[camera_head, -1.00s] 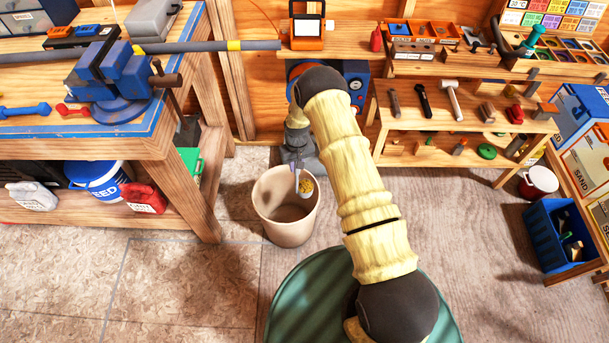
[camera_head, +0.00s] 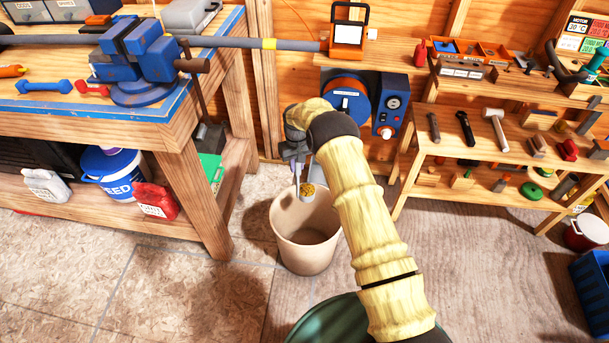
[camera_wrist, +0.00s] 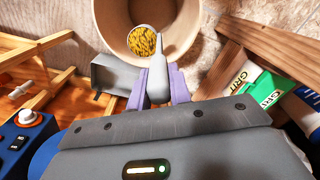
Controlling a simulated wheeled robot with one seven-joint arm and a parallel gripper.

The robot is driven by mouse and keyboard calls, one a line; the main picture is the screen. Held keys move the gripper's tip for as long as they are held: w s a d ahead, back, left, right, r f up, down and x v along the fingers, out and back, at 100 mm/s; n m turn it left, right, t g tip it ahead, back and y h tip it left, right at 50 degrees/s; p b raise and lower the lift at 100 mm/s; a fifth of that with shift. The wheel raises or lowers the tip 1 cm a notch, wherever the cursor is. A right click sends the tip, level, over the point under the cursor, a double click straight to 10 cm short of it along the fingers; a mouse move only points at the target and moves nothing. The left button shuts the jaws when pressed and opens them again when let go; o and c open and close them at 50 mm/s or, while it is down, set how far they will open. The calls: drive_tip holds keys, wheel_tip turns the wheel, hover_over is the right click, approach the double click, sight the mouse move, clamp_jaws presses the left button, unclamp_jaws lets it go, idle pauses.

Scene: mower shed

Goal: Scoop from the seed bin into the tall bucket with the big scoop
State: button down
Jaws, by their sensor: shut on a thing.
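My gripper (camera_wrist: 158,88) is shut on the handle of the big scoop (camera_wrist: 158,84). The scoop's bowl holds yellow seed (camera_wrist: 142,42); the scoop also shows in the head view (camera_head: 308,190). The bowl is over the mouth of the tall beige bucket (camera_head: 305,245), near its far rim, and appears level. The bucket stands on the floor and also shows in the wrist view (camera_wrist: 105,22). The seed bin (camera_head: 112,172), a blue and white tub marked SEED, stands on the workbench's lower shelf at left.
The workbench (camera_head: 170,140) is left of the bucket, with a blue vise (camera_head: 140,60) on top. A red bottle (camera_head: 156,200) stands beside the seed bin. A tool shelf (camera_head: 480,165) is at right. A blue machine (camera_head: 390,105) is behind. Open floor lies at front left.

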drive_tip(key=w+a+b, duration=0.1)
drive_tip(key=a+b, duration=0.1)
drive_tip(key=shift+w+b, duration=0.2)
drive_tip(key=shift+b, duration=0.15)
drive_tip(key=shift+f, duration=0.15)
